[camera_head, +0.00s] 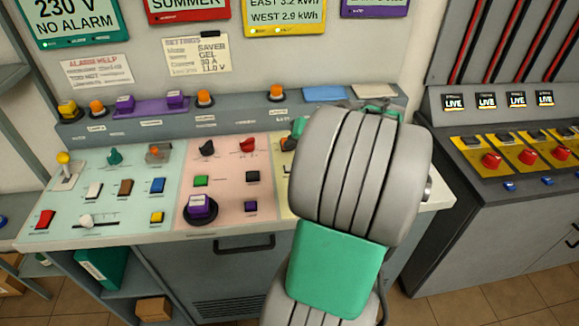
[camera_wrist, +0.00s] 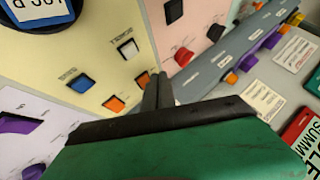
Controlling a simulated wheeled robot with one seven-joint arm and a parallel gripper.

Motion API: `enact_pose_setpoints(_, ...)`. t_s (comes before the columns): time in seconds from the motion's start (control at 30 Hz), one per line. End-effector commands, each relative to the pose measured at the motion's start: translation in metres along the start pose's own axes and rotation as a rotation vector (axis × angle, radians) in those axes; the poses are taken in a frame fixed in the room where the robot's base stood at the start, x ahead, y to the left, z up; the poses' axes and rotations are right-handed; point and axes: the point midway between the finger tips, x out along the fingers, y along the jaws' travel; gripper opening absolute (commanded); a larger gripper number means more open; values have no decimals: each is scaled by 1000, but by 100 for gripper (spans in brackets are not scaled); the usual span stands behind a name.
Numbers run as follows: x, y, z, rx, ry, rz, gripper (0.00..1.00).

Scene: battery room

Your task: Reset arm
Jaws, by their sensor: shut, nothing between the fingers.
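My arm reaches over the control desk (camera_head: 130,236) in the head view, and its thick grey link hides most of my gripper and the desk's right part. In the wrist view my gripper (camera_wrist: 158,80) shows as two dark fingers pressed together, with nothing between them. The fingertips are in front of the pale yellow panel (camera_wrist: 90,30), close to an orange button (camera_wrist: 141,79) and a second orange button (camera_wrist: 115,104). I cannot tell whether the fingertips touch the panel.
The pink panel (camera_head: 228,160) holds a purple button on a dark round base (camera_head: 201,207). A black-topped cabinet with red knobs (camera_head: 491,160) stands at the right. Wall displays (camera_head: 285,17) hang above the desk. A shelf with a box (camera_head: 153,309) is below.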

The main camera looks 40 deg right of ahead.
Motion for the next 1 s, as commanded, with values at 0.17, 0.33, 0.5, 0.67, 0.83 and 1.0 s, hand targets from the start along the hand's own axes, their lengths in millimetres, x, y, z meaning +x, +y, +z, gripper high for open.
enact_pose_setpoints(0.17,1,-2,1,-5,-4,1,0)
enact_pose_setpoints(0.33,16,-56,41,-133,-107,31,0)
enact_pose_setpoints(0.5,16,-132,138,-388,-287,106,0)
enact_pose_setpoints(0.67,-12,-164,226,-611,-412,165,0)
enact_pose_setpoints(0.83,-37,-164,276,-740,-476,200,0)
enact_pose_setpoints(1.0,-42,-161,284,-762,-488,210,0)
